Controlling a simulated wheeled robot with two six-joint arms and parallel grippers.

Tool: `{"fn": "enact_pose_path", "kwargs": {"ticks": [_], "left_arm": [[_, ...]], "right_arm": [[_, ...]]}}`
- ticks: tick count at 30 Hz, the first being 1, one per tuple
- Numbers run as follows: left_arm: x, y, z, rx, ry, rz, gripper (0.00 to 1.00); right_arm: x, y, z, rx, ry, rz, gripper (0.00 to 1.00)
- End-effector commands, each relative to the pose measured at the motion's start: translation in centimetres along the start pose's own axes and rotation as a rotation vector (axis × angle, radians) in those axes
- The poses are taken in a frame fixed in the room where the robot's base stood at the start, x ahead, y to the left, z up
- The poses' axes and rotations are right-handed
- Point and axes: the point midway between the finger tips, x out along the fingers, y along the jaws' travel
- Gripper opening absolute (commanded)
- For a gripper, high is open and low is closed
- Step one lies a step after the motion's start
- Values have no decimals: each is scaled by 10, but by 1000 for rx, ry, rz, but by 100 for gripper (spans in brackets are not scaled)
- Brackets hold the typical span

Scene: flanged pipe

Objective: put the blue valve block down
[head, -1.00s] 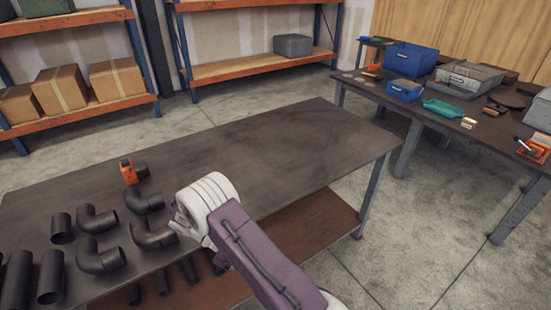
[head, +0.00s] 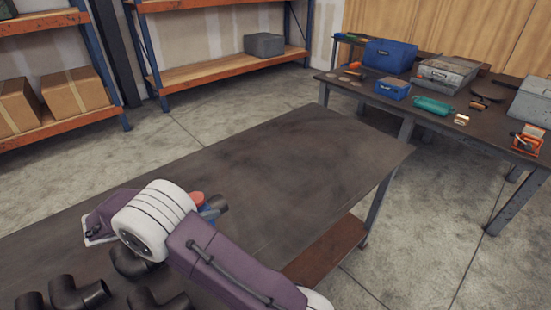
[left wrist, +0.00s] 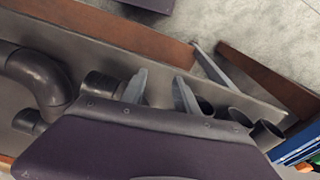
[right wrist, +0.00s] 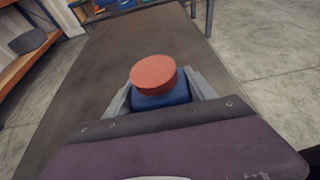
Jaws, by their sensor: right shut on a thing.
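The blue valve block (right wrist: 160,100) with a round red cap (right wrist: 154,71) is between the fingers of my right gripper (right wrist: 161,93), which is shut on it.
Several black pipe elbows (head: 78,294) lie at the workbench's near left. The far and right part of the top is bare. A second table with blue bins (head: 390,56) and tools stands at the back right. Shelves with cardboard boxes (head: 75,92) stand at the back left.

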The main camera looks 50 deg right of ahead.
Motion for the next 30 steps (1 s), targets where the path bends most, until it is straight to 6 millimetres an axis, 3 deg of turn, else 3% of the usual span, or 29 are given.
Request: {"fn": "enact_pose_path", "kwargs": {"ticks": [10,13,24,30], "left_arm": [[0,0,0,0,-1,0,36],[0,0,0,0,0,0,36],[0,0,0,0,0,0,36],[0,0,0,0,0,0,36]], "right_arm": [[-1,1,3,0,-3,6,0],[8,2,2,0,-3,4,0],[98,10,-12,-1,-4,0,0],[128,14,-17,0,-3,4,0]]}}
